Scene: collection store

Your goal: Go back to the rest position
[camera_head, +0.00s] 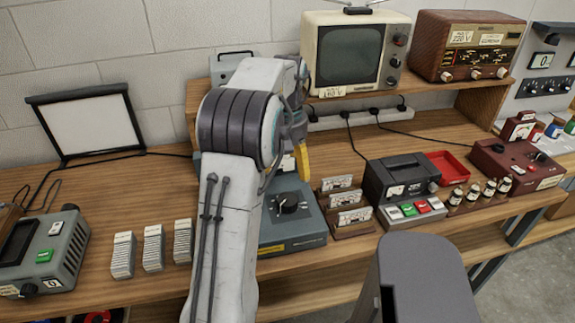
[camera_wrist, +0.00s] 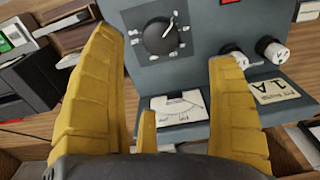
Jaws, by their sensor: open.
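My gripper (camera_wrist: 172,90) shows in the wrist view with its yellow fingers wide apart and nothing between them. Past the fingers is the grey-blue device (camera_wrist: 205,30) with a round black knob (camera_wrist: 158,36), a white dial plate (camera_wrist: 180,107) and two white-capped knobs at the right. In the head view my arm reaches up over the bench, and part of the yellow gripper (camera_head: 302,160) shows behind it, above the grey-blue device (camera_head: 292,232). The arm hides part of that device. I cannot tell how far the fingers are from its face.
A television (camera_head: 353,54) and a brown radio (camera_head: 466,47) stand on the raised shelf (camera_head: 440,90). A black unit (camera_head: 400,178), a red tray (camera_head: 447,167) and small bottles sit right on the bench. White card stacks (camera_head: 153,248) and a grey device (camera_head: 45,254) sit left.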

